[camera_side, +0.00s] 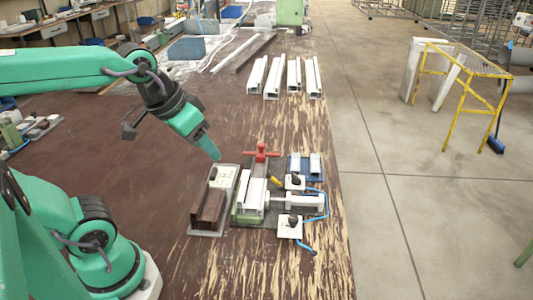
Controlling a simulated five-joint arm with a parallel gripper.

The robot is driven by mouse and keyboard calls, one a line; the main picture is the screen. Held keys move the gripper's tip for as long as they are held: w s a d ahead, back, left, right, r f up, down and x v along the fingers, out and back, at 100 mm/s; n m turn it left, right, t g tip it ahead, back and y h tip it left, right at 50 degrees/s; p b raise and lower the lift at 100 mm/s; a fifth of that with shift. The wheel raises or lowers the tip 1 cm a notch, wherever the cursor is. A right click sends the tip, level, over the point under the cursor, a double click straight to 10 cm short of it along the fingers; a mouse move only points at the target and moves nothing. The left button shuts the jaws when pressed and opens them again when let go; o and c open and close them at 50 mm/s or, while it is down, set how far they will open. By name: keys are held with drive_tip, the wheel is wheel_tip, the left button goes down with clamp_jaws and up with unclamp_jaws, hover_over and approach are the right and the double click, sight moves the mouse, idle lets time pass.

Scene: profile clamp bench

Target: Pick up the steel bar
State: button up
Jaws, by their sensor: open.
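My green gripper (211,153) points down and to the right, in the air above the bench, up and left of the clamp fixture. It holds nothing that I can see, and its finger gap is too small to make out. I cannot tell for certain which piece is the steel bar. A pale, silvery profile (250,194) lies lengthwise in the fixture, between a green block (244,217) and a red handle (262,153). A brown profile (208,207) lies on a grey plate just left of the fixture.
A white cylinder (303,201), blue hoses and small white plates crowd the fixture's right side. A blue tray (291,177) holds short pale pieces. Several white profiles (272,79) and long bars (254,53) lie farther back.

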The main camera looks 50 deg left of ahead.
drive_tip(key=w+r+n+g, duration=0.2)
drive_tip(key=w+r, duration=0.1)
drive_tip(key=w, duration=0.9)
drive_tip(key=n+g, duration=0.3)
drive_tip(key=n, duration=0.3)
hover_over(315, 167)
drive_tip(key=f, duration=1.9)
drive_tip(key=shift+s+f, duration=0.2)
drive_tip(key=shift+f, duration=0.1)
drive_tip(key=shift+w+a+f, duration=0.1)
drive_tip(key=shift+w+f, duration=0.1)
drive_tip(key=shift+f, duration=0.2)
drive_tip(key=shift+f, duration=0.1)
drive_tip(key=shift+f, duration=1.2)
drive_tip(key=shift+f, duration=0.1)
